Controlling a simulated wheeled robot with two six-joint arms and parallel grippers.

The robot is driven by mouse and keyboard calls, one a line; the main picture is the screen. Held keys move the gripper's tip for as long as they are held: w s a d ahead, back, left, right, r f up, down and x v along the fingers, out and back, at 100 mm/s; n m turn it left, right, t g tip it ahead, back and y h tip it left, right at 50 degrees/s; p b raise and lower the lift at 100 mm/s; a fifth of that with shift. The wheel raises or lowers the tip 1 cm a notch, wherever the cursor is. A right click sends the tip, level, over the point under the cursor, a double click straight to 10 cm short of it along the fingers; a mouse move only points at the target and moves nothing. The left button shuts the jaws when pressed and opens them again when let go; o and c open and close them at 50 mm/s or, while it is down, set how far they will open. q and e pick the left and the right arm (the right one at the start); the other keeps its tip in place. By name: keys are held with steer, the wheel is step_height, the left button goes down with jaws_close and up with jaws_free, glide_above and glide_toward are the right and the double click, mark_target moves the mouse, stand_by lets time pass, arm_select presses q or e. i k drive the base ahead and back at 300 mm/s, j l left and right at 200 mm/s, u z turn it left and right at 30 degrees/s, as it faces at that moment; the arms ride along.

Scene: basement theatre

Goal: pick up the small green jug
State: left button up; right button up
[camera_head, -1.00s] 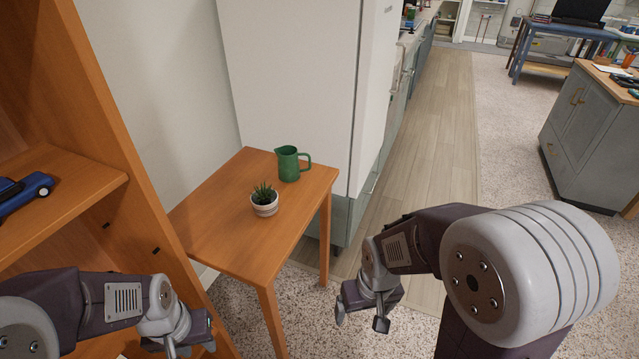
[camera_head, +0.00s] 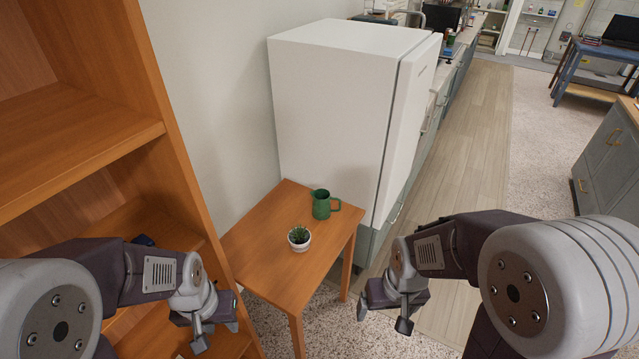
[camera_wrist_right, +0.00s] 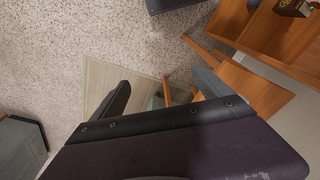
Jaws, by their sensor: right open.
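The small green jug (camera_head: 321,204) stands upright at the back of a small wooden table (camera_head: 277,267), its handle to the right. My right gripper (camera_head: 383,314) is open and empty, in front of and to the right of the table, apart from the jug. Its spread fingers also show in the right wrist view (camera_wrist_right: 160,92), with no jug visible between them. My left gripper (camera_head: 204,326) is left of the table by the bookcase; its finger gap is unclear.
A potted succulent (camera_head: 299,239) stands on the table in front of the jug. A white fridge (camera_head: 335,105) rises close behind the table. A wooden bookcase (camera_head: 85,135) borders the left. Open floor (camera_head: 465,135) stretches along the counters to the right.

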mark_target(321, 210)
steer(key=i+l+u, duration=0.2)
steer(key=u, duration=0.2)
steer(key=i+l+u, duration=0.1)
steer(key=l+u, duration=0.2)
steer(key=u, duration=0.15)
steer(key=i+l+u, duration=0.1)
steer(key=l+u, duration=0.3)
steer(key=j, duration=0.1)
